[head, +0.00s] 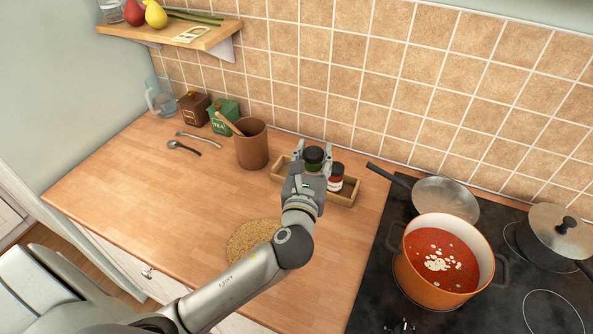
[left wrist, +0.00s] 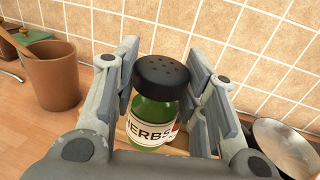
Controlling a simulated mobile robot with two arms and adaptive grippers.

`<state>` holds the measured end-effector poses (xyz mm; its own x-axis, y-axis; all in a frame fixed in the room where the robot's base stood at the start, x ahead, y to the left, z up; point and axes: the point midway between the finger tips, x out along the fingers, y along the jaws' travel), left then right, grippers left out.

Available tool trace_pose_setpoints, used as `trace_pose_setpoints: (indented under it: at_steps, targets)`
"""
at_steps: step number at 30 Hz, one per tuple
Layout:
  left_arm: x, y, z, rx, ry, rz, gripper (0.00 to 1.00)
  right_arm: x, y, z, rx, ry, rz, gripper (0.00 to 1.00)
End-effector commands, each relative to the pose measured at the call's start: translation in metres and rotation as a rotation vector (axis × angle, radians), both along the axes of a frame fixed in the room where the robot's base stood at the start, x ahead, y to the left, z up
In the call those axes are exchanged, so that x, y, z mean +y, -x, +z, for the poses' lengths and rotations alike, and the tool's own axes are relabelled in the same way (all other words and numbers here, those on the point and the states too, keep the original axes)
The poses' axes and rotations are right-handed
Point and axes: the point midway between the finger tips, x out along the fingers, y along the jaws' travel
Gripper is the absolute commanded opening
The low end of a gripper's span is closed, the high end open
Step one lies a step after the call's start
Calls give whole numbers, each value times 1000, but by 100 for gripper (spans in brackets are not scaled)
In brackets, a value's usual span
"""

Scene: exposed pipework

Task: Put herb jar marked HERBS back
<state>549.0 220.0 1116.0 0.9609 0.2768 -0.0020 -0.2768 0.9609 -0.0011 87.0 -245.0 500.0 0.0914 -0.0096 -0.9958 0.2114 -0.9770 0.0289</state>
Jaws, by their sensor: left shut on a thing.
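The herb jar (left wrist: 154,112) is green with a black shaker lid and a white label reading HERBS. It is upright between the fingers of my left gripper (left wrist: 165,88), which is shut on it. In the head view the dark lid of the jar (head: 314,154) shows between the fingertips of my left gripper (head: 312,160). The jar is at the wooden spice rack (head: 343,197) against the tiled wall. I cannot tell whether its base touches the rack floor. A second jar with a red body and black lid (head: 336,178) stands in the rack just right. My right gripper is not in view.
A brown utensil crock (head: 252,150) stands left of the rack. Right of it are a frying pan (head: 445,198) and an orange pot of red soup (head: 440,268) on the hob. A round woven mat (head: 248,240) lies in front. The left worktop is mostly clear.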

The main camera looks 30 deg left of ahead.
Motion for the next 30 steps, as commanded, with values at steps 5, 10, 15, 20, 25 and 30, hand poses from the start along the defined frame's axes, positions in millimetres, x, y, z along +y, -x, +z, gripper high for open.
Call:
trace_pose_setpoints:
  at_steps: [5, 10, 15, 20, 25, 30]
  targets:
    - [26, -26, -13, 3, -10, 8, 14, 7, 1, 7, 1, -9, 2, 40]
    - [54, -57, -32, 4, -6, 6, 14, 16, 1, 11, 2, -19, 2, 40]
    - [75, -79, -66, 5, -2, 5, 14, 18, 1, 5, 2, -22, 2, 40]
    - [86, -92, -86, 2, -2, 3, 14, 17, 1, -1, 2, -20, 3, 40]
    - [92, -98, -95, 1, -2, 3, 14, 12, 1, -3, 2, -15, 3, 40]
    - [94, -100, -119, 3, -1, 2, 14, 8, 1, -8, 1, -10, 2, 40]
